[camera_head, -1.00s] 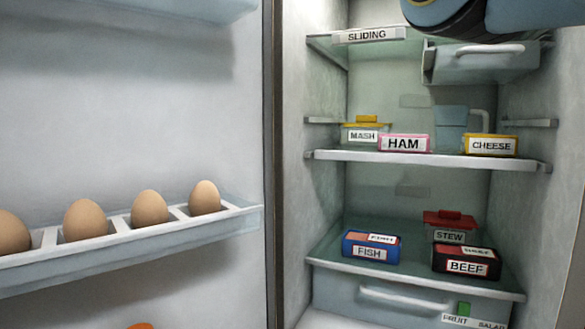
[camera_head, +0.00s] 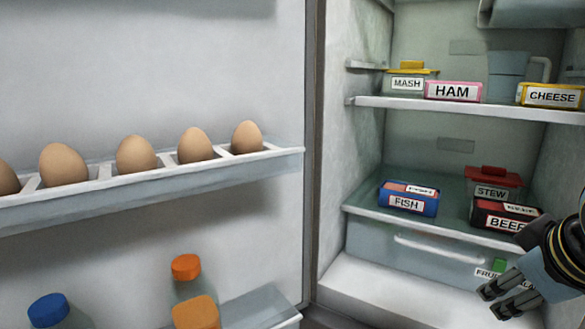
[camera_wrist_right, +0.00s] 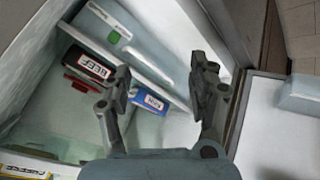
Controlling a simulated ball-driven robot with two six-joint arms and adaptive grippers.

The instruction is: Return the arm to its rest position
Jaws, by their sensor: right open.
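My right gripper (camera_head: 508,295) is at the lower right of the head view, in front of the fridge's lower drawer and below the BEEF pack. Its two fingers are apart, with nothing between them. In the right wrist view my right gripper (camera_wrist_right: 165,95) also shows spread and empty, with the blue FISH pack (camera_wrist_right: 150,101) and the black BEEF pack (camera_wrist_right: 88,64) on the shelf beyond it. My left gripper is not in view.
The fridge is open. A shelf (camera_head: 470,108) holds MASH, HAM (camera_head: 453,91) and CHEESE (camera_head: 551,95) packs. The lower shelf has FISH (camera_head: 408,199), STEW (camera_head: 493,183) and BEEF (camera_head: 503,215). The door at left carries an egg rack (camera_head: 140,182) and bottles (camera_head: 187,267).

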